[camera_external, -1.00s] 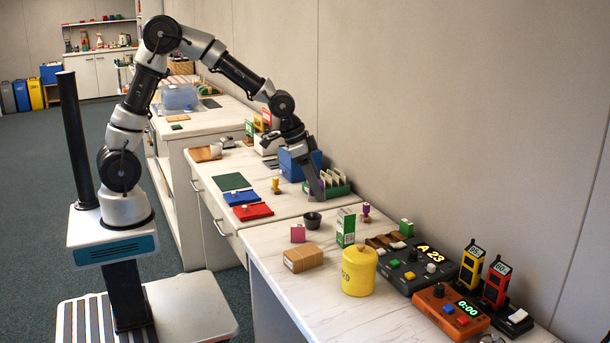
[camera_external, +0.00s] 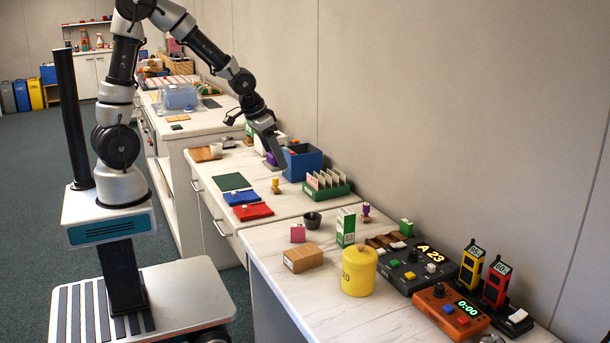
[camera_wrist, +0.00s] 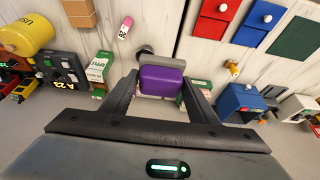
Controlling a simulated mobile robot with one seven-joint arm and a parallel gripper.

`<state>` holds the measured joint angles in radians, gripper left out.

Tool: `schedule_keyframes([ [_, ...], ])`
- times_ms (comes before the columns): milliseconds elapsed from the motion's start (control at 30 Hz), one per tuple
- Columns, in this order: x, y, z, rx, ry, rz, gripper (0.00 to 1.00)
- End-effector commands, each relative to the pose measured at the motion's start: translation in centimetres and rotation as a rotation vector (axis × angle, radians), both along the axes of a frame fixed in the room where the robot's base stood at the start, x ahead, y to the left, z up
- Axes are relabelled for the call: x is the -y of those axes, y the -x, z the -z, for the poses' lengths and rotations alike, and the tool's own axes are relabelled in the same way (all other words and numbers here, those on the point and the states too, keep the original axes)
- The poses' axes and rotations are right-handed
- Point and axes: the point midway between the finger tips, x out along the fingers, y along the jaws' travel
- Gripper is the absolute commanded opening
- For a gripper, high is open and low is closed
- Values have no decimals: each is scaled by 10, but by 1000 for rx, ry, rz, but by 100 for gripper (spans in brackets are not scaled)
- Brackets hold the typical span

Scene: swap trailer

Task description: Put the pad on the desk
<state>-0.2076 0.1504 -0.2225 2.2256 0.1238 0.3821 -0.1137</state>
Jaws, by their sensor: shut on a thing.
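My gripper (camera_external: 274,162) is above the white desk (camera_external: 262,188), just in front of the blue box. It is shut on a small purple block (camera_wrist: 162,80), which sits between the fingertips in the wrist view; it looks like the pad, though I cannot be sure. Its purple edge also shows in the external view (camera_external: 269,159). The fingers partly hide it there. The block appears held clear of the desk surface.
A blue box (camera_external: 303,163) and a green rack with cards (camera_external: 326,190) stand behind on the desk. Red (camera_external: 253,211), blue (camera_external: 242,198) and green (camera_external: 231,181) flat pieces lie in front. A yellow stamp (camera_external: 276,186) stands nearby. Bare desk shows between them.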

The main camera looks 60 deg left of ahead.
Motion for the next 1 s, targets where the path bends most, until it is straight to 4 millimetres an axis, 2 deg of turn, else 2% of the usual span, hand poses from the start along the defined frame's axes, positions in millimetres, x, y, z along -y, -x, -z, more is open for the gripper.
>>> schedule_keyframes([
  [33, 0, -2, -23, -2, 0, 0, 32],
  [100, -1, -4, -38, -1, 1, -1, 32],
  [233, 0, -9, -59, 0, 4, 2, 32],
  [400, 2, -12, -71, 2, 8, 3, 32],
  [767, 5, -15, -69, 4, 10, 12, 32],
  [867, 20, -24, -61, 2, 10, 56, 32],
  [967, 51, -41, -47, 1, 7, 141, 32],
  [1000, 67, -49, -40, -1, 7, 184, 32],
])
